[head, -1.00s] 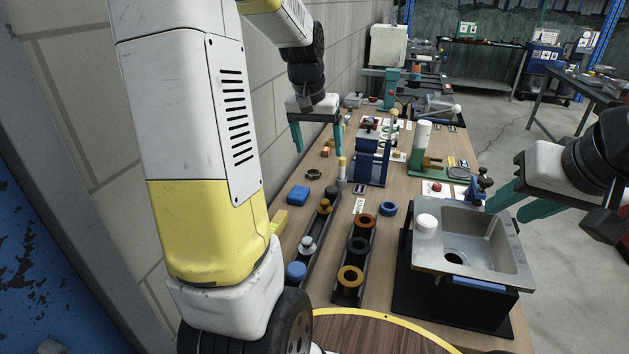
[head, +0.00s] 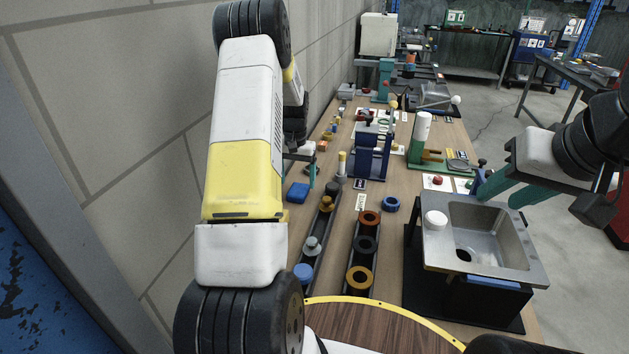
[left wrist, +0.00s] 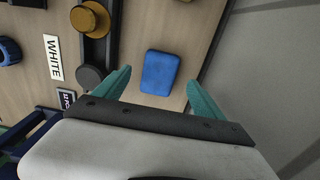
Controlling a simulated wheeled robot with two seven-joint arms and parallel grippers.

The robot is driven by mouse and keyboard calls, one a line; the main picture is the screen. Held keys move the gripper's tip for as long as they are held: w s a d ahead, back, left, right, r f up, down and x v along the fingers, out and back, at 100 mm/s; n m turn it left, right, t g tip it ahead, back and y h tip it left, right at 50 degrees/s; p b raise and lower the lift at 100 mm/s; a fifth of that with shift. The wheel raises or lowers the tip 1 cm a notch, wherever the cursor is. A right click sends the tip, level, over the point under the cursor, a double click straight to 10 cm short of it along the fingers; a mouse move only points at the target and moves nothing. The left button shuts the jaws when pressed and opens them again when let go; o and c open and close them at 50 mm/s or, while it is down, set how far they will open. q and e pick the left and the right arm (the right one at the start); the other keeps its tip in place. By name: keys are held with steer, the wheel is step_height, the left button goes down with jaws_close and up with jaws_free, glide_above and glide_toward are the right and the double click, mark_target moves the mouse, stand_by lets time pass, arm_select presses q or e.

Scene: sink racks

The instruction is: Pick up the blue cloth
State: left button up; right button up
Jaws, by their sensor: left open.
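The blue cloth (head: 298,192) looks like a small folded pad and lies flat on the wooden table, near its wall-side edge. In the left wrist view the cloth (left wrist: 160,73) appears between the two teal fingers of my left gripper (left wrist: 158,80), which are open and empty. The gripper is over the cloth; its remaining height is hard to judge. In the head view my arm hides most of the left gripper, with one finger (head: 312,175) showing just beyond the cloth. My right gripper (head: 498,197) is beside the sink, its fingers apart and empty.
Two dark racks with knobs (head: 312,244) and rings (head: 365,244) stand on the near side of the table. A blue fixture (head: 371,158) stands farther back. The sink (head: 520,262) is at the right. The wall (head: 330,60) runs close along the left.

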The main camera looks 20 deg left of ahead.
mark_target(298, 190)
arm_select(q)
step_height(298, 190, down, 4)
steer(key=shift+r, duration=0.15)
steer(key=c, duration=1.4)
steer(key=shift+c, duration=0.2)
steer(key=shift+r, duration=0.1)
steer(key=shift+r, duration=0.6)
step_height(298, 190, up, 2)
steer(key=shift+r, duration=0.1)
steer(key=s+d, duration=0.2)
steer(key=s, duration=0.2)
steer(key=s+d+r, duration=0.1)
steer(key=s+d, duration=0.2)
steer(key=s, duration=0.2)
steer(key=s+d, duration=0.3)
steer(key=s, duration=0.1)
steer(key=shift+s+d+r, duration=0.2)
steer(key=shift+s+d, duration=0.05)
steer(key=shift+s, duration=0.1)
